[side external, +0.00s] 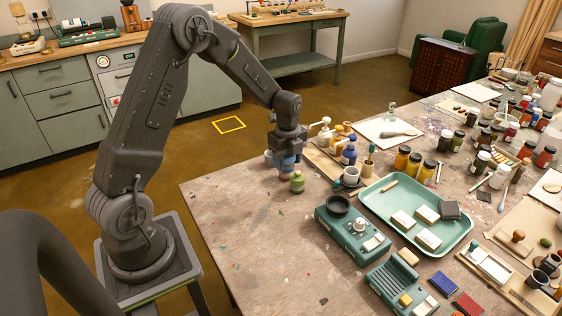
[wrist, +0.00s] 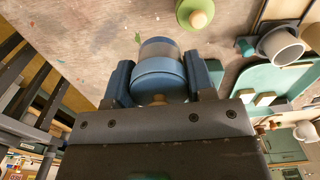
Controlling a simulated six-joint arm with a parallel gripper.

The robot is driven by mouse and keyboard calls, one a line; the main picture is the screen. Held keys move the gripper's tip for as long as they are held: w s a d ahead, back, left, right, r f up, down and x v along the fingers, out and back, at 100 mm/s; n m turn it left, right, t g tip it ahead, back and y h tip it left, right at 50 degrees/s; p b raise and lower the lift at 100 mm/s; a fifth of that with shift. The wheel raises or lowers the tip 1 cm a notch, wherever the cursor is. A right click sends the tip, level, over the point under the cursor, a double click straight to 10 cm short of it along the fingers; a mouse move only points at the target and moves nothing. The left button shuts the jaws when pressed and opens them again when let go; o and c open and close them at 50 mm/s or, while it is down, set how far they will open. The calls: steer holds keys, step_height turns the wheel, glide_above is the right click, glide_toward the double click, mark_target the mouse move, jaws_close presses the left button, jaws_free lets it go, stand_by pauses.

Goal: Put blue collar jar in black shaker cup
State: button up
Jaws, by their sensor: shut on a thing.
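The blue collar jar (wrist: 158,80) sits between the two blue fingers of my gripper (wrist: 160,82) in the wrist view. In the side external view my gripper (side external: 284,158) is shut on the jar (side external: 287,166) near the table's far left edge. I cannot tell whether the jar's base touches the table. The black shaker cup (side external: 338,205) sits on the teal shaker machine (side external: 350,235), to the right of and nearer than my gripper. I cannot make out the cup in the wrist view.
A green jar (side external: 297,183) stands close in front of my gripper. A wooden tray with bottles and a white cup (side external: 351,176) is to the right. A teal tray (side external: 455,249) with blocks lies beyond the shaker machine. The table's near left is clear.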

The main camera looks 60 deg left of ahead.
steer(key=shift+w+d+f+m, duration=0.55)
steer(key=shift+w+d+m, duration=0.45)
steer(key=shift+d, duration=1.6)
steer(key=shift+w+d+f+m, duration=0.6)
steer(key=shift+w+d, duration=0.65)
steer(key=shift+d, duration=1.4)
steer(key=shift+w+d+f+m, duration=0.55)
steer(key=shift+w+d+m, duration=0.45)
steer(key=shift+d, duration=1.6)
steer(key=shift+w+f, duration=0.15)
steer(key=shift+f, duration=0.95)
steer(key=o, duration=1.1)
steer(key=shift+c, duration=0.2)
steer(key=shift+o, duration=0.5)
steer(key=o, duration=0.3)
step_height(320, 180, up, 8)
